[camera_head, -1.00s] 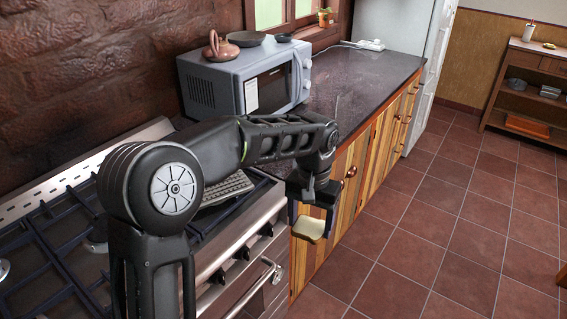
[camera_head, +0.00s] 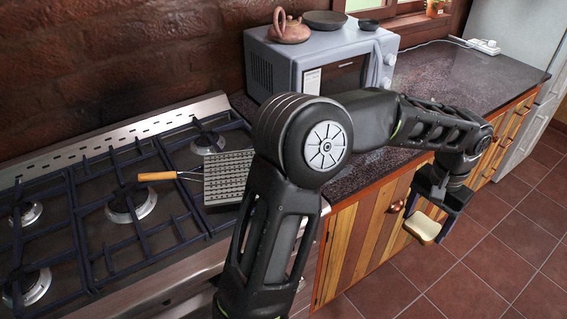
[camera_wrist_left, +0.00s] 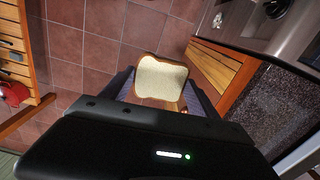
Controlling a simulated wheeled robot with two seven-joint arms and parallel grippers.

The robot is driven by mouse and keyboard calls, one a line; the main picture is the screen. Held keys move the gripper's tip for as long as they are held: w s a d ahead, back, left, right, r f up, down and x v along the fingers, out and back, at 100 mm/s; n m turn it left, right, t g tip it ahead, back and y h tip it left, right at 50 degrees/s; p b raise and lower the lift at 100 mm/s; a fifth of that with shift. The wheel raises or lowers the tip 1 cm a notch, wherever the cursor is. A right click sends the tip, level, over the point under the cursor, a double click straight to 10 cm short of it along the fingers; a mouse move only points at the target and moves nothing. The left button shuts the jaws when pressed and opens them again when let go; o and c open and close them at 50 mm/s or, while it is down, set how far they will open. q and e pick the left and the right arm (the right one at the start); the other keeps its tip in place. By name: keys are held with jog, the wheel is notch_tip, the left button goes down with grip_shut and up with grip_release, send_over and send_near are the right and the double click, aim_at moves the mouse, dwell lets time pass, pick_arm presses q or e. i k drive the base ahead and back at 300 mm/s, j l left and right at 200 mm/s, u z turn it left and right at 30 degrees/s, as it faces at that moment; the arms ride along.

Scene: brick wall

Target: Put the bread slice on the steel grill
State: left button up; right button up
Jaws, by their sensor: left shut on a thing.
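The bread slice (camera_head: 423,228) is held in my left gripper (camera_head: 428,210), out in front of the wooden cabinet doors and above the tiled floor. In the left wrist view the slice (camera_wrist_left: 161,78) sits between the two fingers (camera_wrist_left: 160,92), pale face showing. The steel grill (camera_head: 228,176) is a ridged square plate with a wooden handle (camera_head: 157,176), lying on the right part of the stove top. My left arm passes in front of its right side and hides part of it. The gripper is well to the right of the grill. My right gripper is not seen.
The gas stove (camera_head: 60,246) has several burners and dark grates. A microwave (camera_head: 318,64) stands on the dark counter (camera_head: 462,84), with a teapot (camera_head: 288,28) and bowls on top. The counter right of it is mostly clear. A white power strip (camera_head: 483,46) lies further back.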

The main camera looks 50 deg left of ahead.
aim_at(239, 172)
jog(key=i+l+u, duration=0.1)
jog(key=i+u, duration=0.2)
jog(key=u, duration=0.15)
jog(key=i+l+u, duration=0.2)
jog(key=u, duration=0.25)
jog(key=i+l+u, duration=0.55)
jog(key=u, duration=0.3)
jog(key=i+l+u, duration=0.1)
jog(key=l+u, duration=0.35)
